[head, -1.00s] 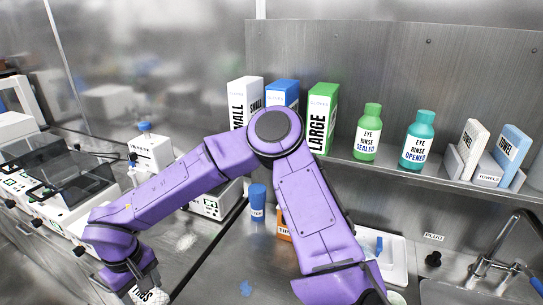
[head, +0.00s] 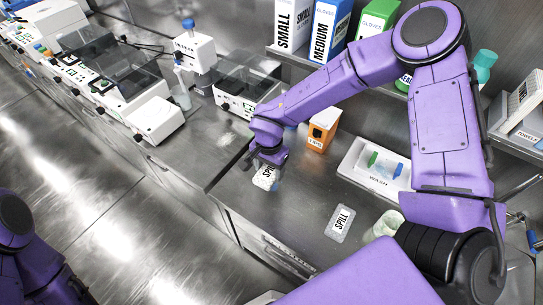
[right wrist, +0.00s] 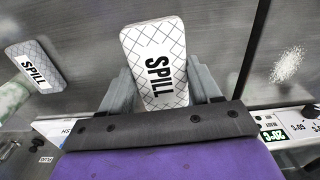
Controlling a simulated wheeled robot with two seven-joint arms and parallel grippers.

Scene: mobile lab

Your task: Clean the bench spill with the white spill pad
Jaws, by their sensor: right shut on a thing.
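My right gripper (head: 267,165) is shut on the white spill pad (head: 264,178), low over the bench. In the right wrist view the pad (right wrist: 155,62), with a grid pattern and black SPILL lettering, sits between both fingers (right wrist: 160,90). A small blue patch (head: 277,185) shows at the pad's right edge in the head view; the pad hides the rest. I cannot tell whether the pad touches the bench. A white powdery patch (right wrist: 287,63) lies beyond a dark seam in the right wrist view. My left gripper is out of view.
An orange tips box (head: 322,130) stands behind my gripper. Instruments (head: 120,90) line the left bench. The bench front edge is close below the gripper.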

